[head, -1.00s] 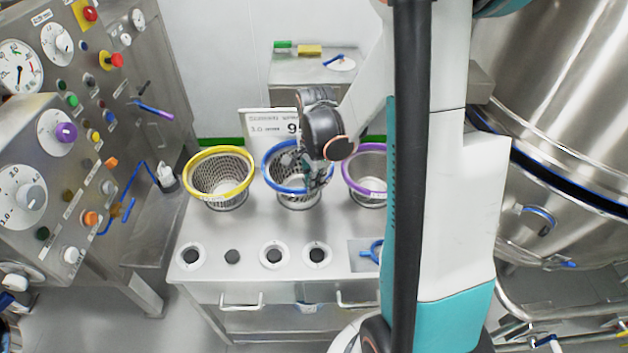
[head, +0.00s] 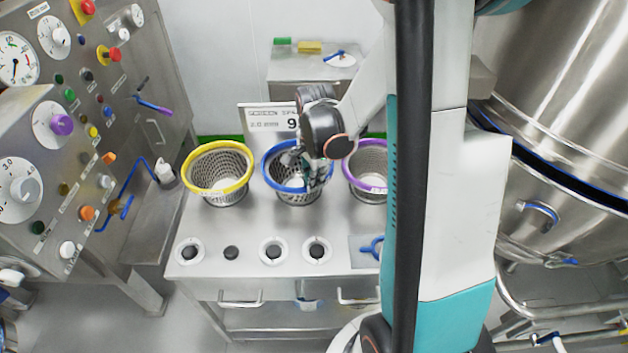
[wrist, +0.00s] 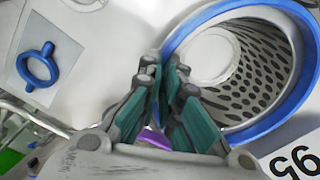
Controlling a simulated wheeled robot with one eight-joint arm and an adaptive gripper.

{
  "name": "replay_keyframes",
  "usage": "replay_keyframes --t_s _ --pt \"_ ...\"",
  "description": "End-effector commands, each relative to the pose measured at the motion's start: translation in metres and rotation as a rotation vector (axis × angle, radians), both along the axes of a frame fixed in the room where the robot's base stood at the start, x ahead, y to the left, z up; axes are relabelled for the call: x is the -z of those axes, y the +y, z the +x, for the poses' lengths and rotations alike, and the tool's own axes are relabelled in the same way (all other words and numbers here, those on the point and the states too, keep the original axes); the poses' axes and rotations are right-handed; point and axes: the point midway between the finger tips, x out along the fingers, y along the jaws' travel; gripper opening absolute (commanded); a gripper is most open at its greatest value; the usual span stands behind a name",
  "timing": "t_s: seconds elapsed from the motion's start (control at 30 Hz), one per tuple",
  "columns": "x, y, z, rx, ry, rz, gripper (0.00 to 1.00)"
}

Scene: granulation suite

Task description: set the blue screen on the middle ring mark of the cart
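The blue screen (head: 296,190) is a perforated metal basket with a blue rim. It stands upright in the back row on the cart (head: 215,265), between two others. My gripper (head: 308,178) is at its rim, on the near right side in the head view. In the wrist view the fingers of my gripper (wrist: 163,62) come together at the blue rim (wrist: 178,38) and look shut on it; the exact contact is partly hidden. Ring marks with dark centres lie along the cart's front: a left one (head: 190,250), a middle one (head: 273,251) and a right one (head: 317,250).
A yellow-rimmed screen (head: 219,172) stands close on the left and a purple-rimmed one (head: 370,170) on the right. A sign (head: 268,118) stands behind. A dark disc (head: 231,252) sits between marks. A small blue ring-shaped item (head: 372,248) lies at right.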

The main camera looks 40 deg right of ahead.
Motion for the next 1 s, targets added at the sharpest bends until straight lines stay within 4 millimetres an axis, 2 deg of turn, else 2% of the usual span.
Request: replay_keyframes --t_s 0.03,0.07,0.1,0.4,0.53,0.67,1.0 --pt "0.000 0.000 0.000 0.000 0.000 0.000 0.19" --pt "0.000 0.000 0.000 0.000 0.000 0.000 0.26" --pt "0.000 0.000 0.000 0.000 0.000 0.000 0.28" --pt "0.000 0.000 0.000 0.000 0.000 0.000 0.28" --pt "-0.007 0.000 0.000 0.000 0.000 0.000 0.28" --pt "-0.023 0.000 0.000 0.000 0.000 0.000 0.28" --pt "-0.086 0.000 -0.002 0.000 0.000 0.000 0.28"
